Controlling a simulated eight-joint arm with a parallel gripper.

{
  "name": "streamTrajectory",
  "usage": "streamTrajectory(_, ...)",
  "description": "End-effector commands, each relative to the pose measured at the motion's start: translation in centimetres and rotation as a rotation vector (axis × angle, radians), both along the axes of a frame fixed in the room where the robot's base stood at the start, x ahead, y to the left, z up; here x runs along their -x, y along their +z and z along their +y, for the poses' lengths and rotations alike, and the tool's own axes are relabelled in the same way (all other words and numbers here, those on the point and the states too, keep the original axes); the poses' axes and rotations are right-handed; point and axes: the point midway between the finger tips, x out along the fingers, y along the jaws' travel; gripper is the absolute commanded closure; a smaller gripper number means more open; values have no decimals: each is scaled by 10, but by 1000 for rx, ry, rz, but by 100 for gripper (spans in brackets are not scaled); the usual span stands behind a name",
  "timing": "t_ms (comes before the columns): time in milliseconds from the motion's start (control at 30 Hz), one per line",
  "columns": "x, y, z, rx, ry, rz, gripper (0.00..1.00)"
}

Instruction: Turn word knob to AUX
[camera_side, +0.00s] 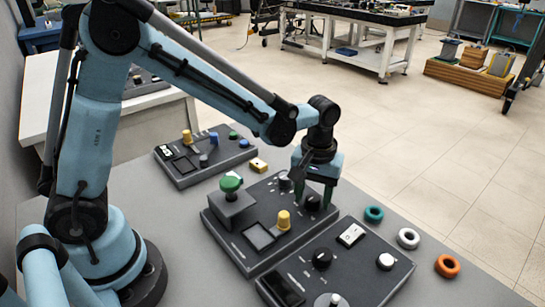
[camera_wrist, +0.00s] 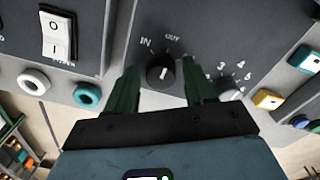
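The word knob (camera_wrist: 161,72), black with a white pointer line, sits on the dark grey middle panel. In the wrist view the labels IN and OUT show above it. I cannot read AUX. The pointer line looks roughly upright, close to the OUT side, but its exact setting is hard to tell. In the side view the knob (camera_side: 312,203) is between my fingers. My gripper (camera_side: 314,190) points down at the panel, open, with its green fingers (camera_wrist: 160,88) one on each side of the knob. A gap shows beside the knob; contact is not visible.
A numbered knob (camera_wrist: 229,89) stands close to my right finger in the wrist view. A front panel (camera_side: 372,285) and teal, white and orange rings (camera_side: 447,266) lie nearby.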

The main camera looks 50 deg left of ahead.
Motion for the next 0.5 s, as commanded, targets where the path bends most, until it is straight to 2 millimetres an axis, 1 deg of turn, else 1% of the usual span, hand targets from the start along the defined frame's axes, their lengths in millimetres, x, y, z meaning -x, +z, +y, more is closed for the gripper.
streamTrajectory(33,0,0,0,0,0,0,55)
streamTrajectory(300,0,0,0,0,0,0,96)
streamTrajectory(500,0,0,0,0,-14,0,96)
